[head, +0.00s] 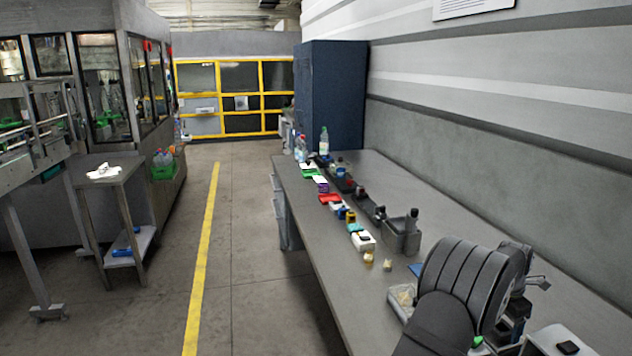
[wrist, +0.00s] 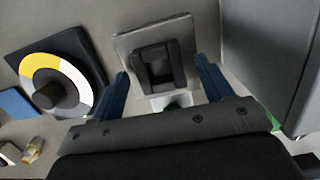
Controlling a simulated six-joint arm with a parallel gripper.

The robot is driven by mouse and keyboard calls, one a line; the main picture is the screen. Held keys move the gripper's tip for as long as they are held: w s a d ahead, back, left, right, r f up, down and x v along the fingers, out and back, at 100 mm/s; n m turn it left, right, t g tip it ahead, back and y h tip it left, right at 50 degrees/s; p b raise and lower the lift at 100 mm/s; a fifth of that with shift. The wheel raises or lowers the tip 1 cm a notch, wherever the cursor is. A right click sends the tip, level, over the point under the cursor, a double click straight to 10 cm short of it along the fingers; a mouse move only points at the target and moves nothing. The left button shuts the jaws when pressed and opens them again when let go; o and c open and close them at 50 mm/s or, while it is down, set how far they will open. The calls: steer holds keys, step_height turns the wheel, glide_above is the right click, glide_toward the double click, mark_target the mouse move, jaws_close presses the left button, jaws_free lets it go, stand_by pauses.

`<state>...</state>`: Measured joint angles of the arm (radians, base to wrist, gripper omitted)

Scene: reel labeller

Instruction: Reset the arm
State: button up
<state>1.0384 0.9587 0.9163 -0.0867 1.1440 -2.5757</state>
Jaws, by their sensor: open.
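My gripper (wrist: 162,70) shows in the wrist view with its two blue fingers apart and nothing between them. Beyond the fingers, a black block-shaped fixture sits on a grey square plate (wrist: 125,45). I cannot tell the gap between fingers and fixture. To the left lies a reel (wrist: 38,78) with yellow, white and grey sectors and a dark hub, on a black base (wrist: 88,52). In the head view my dark ribbed arm bends over the bench's near right end and hides most of the gripper.
The long grey bench (head: 318,258) runs along the wall. A row of small coloured boxes, a white box (head: 362,241), a grey bin (head: 401,238) and bottles (head: 324,141) stands on it. A grey panel (wrist: 265,50) rises right of the fingers. The bench's wall side is mostly clear.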

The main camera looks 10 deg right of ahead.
step_height(320, 180, up, 4)
steer(key=shift+r, duration=0.1)
stand_by(0.4)
